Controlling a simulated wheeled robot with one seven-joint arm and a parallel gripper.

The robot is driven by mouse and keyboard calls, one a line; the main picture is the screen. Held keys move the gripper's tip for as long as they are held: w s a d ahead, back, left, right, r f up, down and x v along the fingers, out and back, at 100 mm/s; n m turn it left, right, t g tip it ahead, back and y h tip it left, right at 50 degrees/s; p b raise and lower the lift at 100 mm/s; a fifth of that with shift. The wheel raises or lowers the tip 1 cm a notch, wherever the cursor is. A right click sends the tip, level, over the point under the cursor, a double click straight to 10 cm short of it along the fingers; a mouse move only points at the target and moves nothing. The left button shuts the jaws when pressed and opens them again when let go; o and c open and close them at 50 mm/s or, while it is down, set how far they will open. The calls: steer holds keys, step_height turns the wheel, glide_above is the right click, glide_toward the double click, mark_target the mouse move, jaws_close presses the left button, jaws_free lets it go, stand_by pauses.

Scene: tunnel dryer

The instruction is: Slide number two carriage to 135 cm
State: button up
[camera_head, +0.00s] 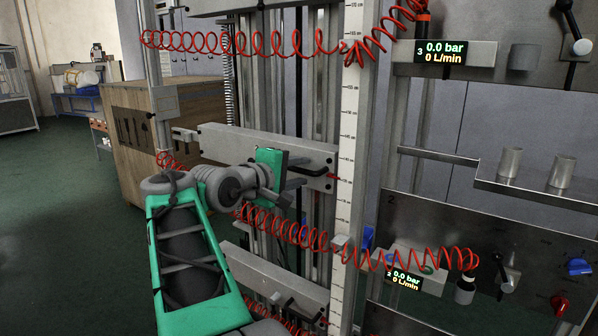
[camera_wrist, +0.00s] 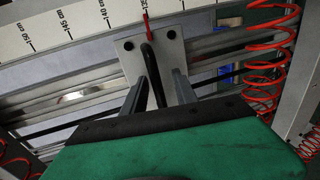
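A grey carriage plate (camera_head: 225,142) spans the vertical rails in the head view. It carries a black handle (camera_head: 313,171) and a red pointer (camera_head: 334,177) beside the white vertical scale (camera_head: 346,150). My gripper (camera_head: 296,174) is at the handle. In the wrist view the black handle (camera_wrist: 153,75) stands between the two fingers of my gripper (camera_wrist: 160,80), with gaps visible beside it. The red pointer (camera_wrist: 147,25) lies near the scale (camera_wrist: 85,22), around a label that looks like 135; the exact reading is unclear.
A second carriage plate (camera_head: 275,283) sits lower on the rails. Red coiled hoses (camera_head: 290,228) cross in front of the rails. A panel with a number 2 display (camera_head: 404,281) and a shelf (camera_head: 540,190) with metal cups stand right. A wooden cabinet (camera_head: 135,150) stands left; open floor lies before it.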

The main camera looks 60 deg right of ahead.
steer(key=shift+a, duration=0.1)
steer(key=b+v, duration=0.1)
steer(key=v, duration=0.6)
steer(key=shift+a, duration=0.3)
steer(key=shift+r, duration=0.1)
